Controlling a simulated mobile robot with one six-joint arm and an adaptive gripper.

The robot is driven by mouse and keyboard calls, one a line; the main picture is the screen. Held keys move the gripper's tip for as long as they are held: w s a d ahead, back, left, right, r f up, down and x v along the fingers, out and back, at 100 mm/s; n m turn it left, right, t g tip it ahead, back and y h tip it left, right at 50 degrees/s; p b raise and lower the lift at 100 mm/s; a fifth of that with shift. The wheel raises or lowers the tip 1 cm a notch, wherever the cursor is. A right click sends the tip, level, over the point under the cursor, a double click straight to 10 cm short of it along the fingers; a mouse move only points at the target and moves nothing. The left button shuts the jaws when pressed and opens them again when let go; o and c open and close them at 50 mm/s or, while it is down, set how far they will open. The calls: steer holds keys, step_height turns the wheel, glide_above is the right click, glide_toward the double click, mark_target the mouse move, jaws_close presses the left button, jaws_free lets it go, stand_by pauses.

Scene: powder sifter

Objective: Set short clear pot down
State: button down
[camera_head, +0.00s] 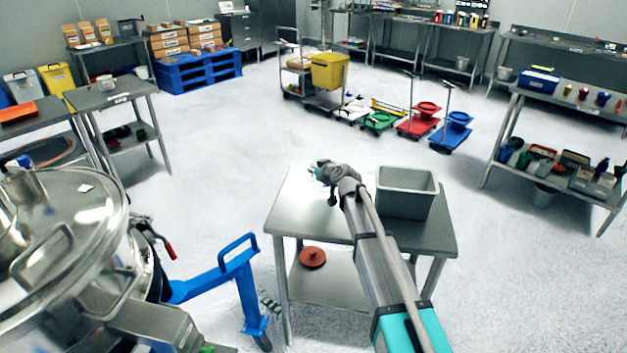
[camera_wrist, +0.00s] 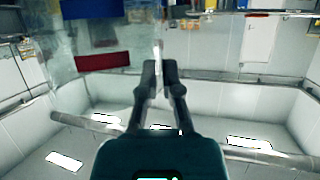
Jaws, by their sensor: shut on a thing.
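The clear pot (camera_wrist: 157,56) shows only faintly in the wrist view, as a see-through wall between the fingertips; most of its outline is lost against the background. My gripper (camera_wrist: 158,66) is shut on this wall with its two fingers close together. In the head view my gripper (camera_head: 322,172) is at the back left part of a small steel table (camera_head: 305,215). The pot is hard to make out there. I cannot tell whether it touches the tabletop or hangs above it.
A grey bin (camera_head: 407,197) stands on the same table, right of my arm. The table's front left is bare. A reddish-brown round object (camera_head: 312,257) lies on its lower shelf. A blue wheeled frame (camera_head: 222,275) and a large steel vessel (camera_head: 65,235) are at left.

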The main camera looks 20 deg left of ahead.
mark_target(314, 180)
steer(key=shift+w+a+f+b, duration=0.1)
steer(key=shift+f+b, duration=1.4)
steer(key=shift+f, duration=0.25)
steer(key=shift+f, duration=0.1)
steer(key=c, duration=0.8)
jaws_free()
steer(key=shift+r, duration=0.25)
steer(key=p+v, duration=0.4)
steer(key=v, duration=0.8)
steer(key=shift+p, duration=0.3)
